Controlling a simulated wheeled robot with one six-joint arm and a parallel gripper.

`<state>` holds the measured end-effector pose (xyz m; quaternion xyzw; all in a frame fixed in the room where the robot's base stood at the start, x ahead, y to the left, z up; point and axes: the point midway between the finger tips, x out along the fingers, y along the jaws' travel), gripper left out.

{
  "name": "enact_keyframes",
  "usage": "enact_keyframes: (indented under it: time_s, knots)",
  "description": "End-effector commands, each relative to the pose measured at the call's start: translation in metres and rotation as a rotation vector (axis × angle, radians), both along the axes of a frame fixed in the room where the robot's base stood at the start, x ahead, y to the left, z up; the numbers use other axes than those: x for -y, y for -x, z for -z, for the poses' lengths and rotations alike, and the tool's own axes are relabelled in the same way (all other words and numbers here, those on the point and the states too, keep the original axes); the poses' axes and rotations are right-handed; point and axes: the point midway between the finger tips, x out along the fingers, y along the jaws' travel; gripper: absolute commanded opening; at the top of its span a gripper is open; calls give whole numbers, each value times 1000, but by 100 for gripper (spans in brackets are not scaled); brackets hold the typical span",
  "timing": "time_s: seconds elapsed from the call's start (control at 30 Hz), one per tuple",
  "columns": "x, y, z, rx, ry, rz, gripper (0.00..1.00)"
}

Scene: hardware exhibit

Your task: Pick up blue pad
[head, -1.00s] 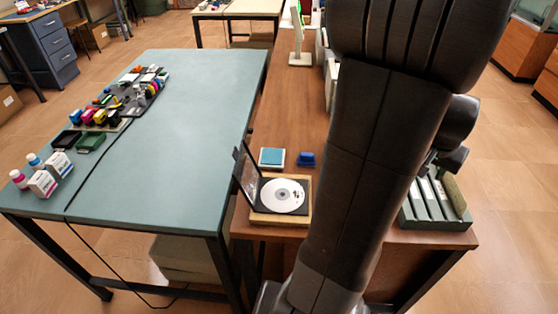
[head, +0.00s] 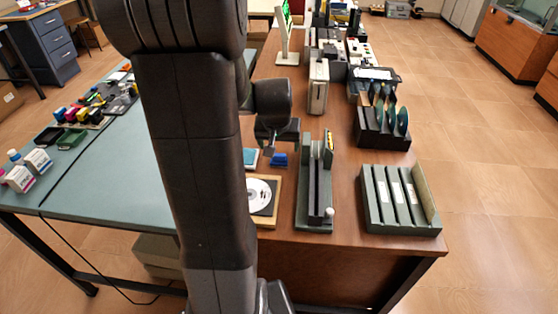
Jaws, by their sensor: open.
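The blue pad (head: 251,158), a flat light-blue square with a pale edge, lies on the brown wooden table. My arm hides its left part. A small dark-blue block (head: 279,160) lies just right of it. My gripper (head: 268,150) hangs over the table at the pad's right side, close to the pad and the block. It is open, with nothing seen between its fingers. Whether it touches either thing cannot be told.
A disc case (head: 262,210) lies in front, partly behind my arm. A dark upright device (head: 316,190), a green slotted box (head: 400,200) and a disc rack (head: 382,132) stand to the right. The teal table (head: 110,190) is at left.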

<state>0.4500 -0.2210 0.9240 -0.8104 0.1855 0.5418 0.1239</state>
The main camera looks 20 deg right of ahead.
Motion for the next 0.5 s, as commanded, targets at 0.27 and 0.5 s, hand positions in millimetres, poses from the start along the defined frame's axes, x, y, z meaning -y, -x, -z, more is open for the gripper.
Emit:
enact_keyframes:
  time_s: [0.27,0.5]
  knots:
    - [6,-13,37,-2,-1,1,76]
    - [8,-18,47,-2,-1,0,76]
